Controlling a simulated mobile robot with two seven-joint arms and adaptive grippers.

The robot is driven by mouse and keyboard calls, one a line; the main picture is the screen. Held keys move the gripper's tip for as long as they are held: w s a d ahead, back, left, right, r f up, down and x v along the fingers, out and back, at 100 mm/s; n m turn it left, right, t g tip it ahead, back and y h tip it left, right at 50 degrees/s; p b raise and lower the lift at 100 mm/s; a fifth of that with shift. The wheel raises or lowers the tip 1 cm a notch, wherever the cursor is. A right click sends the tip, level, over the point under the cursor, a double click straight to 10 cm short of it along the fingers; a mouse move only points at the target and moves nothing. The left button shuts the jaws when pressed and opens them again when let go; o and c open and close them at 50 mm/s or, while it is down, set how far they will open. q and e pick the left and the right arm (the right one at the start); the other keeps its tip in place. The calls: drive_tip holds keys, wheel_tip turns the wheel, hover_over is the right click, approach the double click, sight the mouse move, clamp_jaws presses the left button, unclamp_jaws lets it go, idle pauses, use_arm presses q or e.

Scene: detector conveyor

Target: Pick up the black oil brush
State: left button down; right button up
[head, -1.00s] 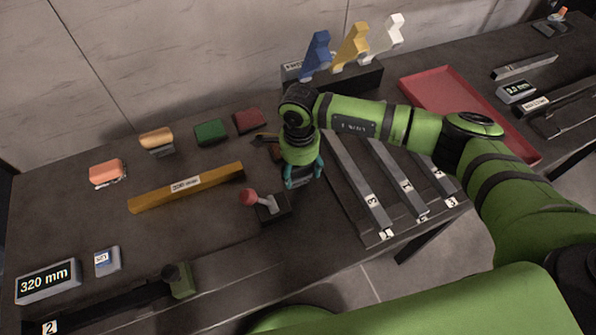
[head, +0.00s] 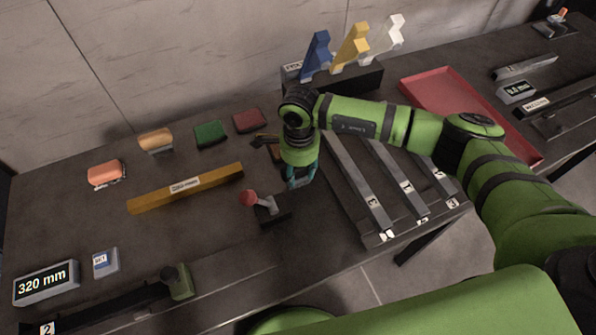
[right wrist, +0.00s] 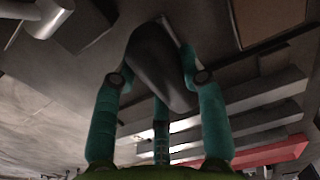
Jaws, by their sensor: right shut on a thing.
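My right gripper (head: 301,180) is low over the table in the head view, just right of a lever with a red knob, its teal fingers pointing down. In the right wrist view the gripper (right wrist: 160,76) is shut on a dark, smooth, rounded piece, which I take for the black oil brush (right wrist: 155,60). One finger is on each side of it and a third is below. In the head view the brush is mostly hidden by the gripper. I cannot tell whether it touches the table. My left gripper is not in view.
The red-knobbed lever (head: 249,198) stands close left of the gripper. Numbered grey bars (head: 360,185) lie to its right, before a red tray (head: 520,145). A yellow bar (head: 185,187) and several coloured blocks lie left. Blue, yellow and white holders (head: 350,48) stand behind.

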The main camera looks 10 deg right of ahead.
drive_tip(key=shift+r+p, duration=0.3)
drive_tip(key=shift+p, duration=0.2)
drive_tip(key=shift+w+r, duration=0.1)
drive_tip(key=shift+r, duration=0.05)
wheel_tip(320, 180, up, 3)
drive_tip(key=shift+f+b, duration=0.1)
drive_tip(key=shift+b, duration=1.05)
drive_tip(key=s+a+r+b, duration=0.3)
drive_tip(key=s+a+r, duration=0.2)
drive_tip(key=s+r, duration=0.3)
drive_tip(key=s, duration=0.2)
drive_tip(key=shift+s+b, duration=0.35)
drive_tip(key=shift+f, duration=0.1)
drive_tip(key=o, duration=0.5)
drive_tip(key=c, duration=0.3)
